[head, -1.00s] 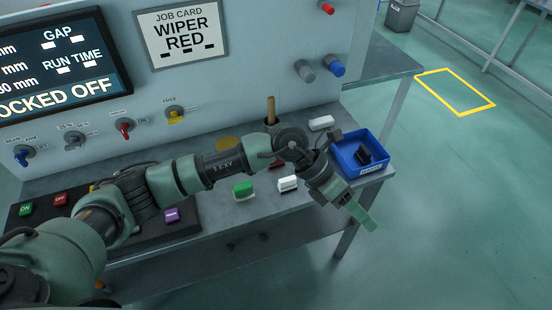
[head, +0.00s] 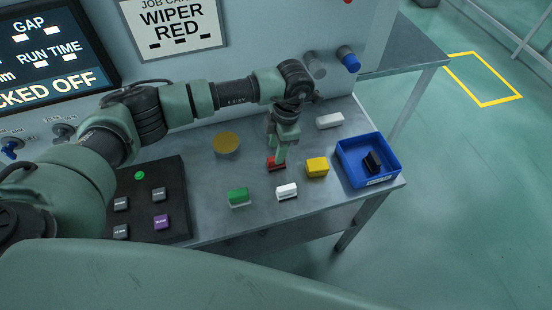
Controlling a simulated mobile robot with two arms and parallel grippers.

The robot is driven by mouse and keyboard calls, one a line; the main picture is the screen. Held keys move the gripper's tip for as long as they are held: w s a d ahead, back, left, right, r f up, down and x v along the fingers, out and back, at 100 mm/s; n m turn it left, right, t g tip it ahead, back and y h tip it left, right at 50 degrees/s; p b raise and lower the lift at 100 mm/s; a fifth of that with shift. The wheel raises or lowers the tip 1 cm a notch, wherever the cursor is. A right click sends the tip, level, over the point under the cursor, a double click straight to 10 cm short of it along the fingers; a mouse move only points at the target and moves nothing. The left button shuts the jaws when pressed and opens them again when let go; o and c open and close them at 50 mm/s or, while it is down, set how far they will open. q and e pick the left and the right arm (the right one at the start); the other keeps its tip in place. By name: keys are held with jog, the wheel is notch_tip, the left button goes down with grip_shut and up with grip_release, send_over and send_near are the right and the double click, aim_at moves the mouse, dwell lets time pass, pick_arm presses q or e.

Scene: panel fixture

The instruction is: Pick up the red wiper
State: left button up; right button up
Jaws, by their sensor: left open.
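The red wiper (head: 276,166) lies on the grey bench, small and block-shaped, partly hidden by my left gripper. My left gripper (head: 279,156) points down from above right at the wiper, its fingers in front of or around it. The fingers are open; I cannot tell whether they touch the wiper. The job card (head: 172,27) on the panel reads "WIPER RED". My right gripper is not in view.
Near the wiper are a green block (head: 238,198), a white block (head: 287,191) and a yellow block (head: 317,167). A second white block (head: 330,121) lies behind. A blue bin (head: 391,173) holds a black block (head: 372,162). A button board (head: 178,215) lies left.

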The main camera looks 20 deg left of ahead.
pick_arm(q)
jog(key=f+p, duration=0.1)
jog(key=f, duration=0.2)
jog(key=shift+w, duration=0.2)
jog(key=shift+a+f, duration=0.1)
jog(key=shift+f, duration=0.4)
grip_shut()
jog(key=shift+r, duration=0.1)
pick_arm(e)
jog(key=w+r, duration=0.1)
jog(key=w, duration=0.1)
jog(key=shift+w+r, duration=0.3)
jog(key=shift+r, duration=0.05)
pick_arm(q)
jog(key=shift+r, duration=0.1)
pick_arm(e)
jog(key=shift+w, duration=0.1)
